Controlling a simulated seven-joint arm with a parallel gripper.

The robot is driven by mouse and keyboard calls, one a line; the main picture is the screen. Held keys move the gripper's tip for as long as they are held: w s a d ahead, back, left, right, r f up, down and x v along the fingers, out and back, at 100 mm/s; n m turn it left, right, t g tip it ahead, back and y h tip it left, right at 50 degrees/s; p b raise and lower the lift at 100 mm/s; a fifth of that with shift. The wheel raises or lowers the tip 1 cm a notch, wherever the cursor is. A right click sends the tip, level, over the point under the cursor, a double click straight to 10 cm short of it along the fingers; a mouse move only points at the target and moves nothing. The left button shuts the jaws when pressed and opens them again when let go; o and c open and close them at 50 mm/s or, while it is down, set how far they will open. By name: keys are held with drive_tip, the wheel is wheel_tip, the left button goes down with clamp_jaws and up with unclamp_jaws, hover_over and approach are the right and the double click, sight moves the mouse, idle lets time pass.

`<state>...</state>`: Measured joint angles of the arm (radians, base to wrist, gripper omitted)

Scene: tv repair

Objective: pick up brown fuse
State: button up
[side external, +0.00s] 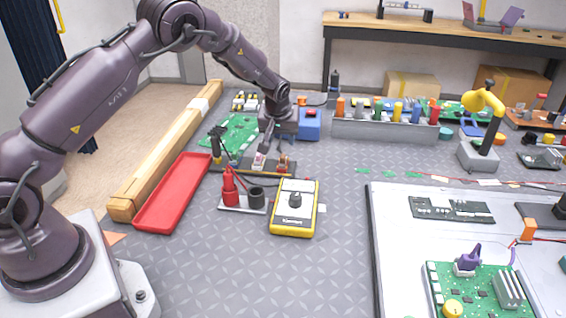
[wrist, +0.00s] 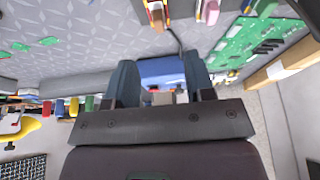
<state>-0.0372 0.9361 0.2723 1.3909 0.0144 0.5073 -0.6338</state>
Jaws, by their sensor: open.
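A brown-orange upright piece, which looks like the brown fuse (side external: 283,164), stands on a dark strip (side external: 235,170) in the side view. In the wrist view it seems to be the brown and red piece (wrist: 156,14) at the top edge, partly cut off. A pale pink piece (side external: 259,161) stands beside it on the strip and shows in the wrist view (wrist: 207,12). My gripper (side external: 271,148) is over the far side of the strip, close to these pieces. In the wrist view its two fingers (wrist: 161,78) are apart with nothing gripped between them.
A blue box (side external: 309,124) is just behind my gripper. A green circuit board (side external: 226,131) lies to the left. A yellow multimeter (side external: 295,208), a red-and-black stand (side external: 242,198) and a red tray (side external: 173,192) are nearer. The grey mat right of the multimeter is clear.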

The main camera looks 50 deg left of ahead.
sight(283, 156)
drive_tip(key=x, duration=0.8)
drive_tip(key=shift+d+f, duration=0.1)
drive_tip(key=shift+f, duration=0.1)
clamp_jaws()
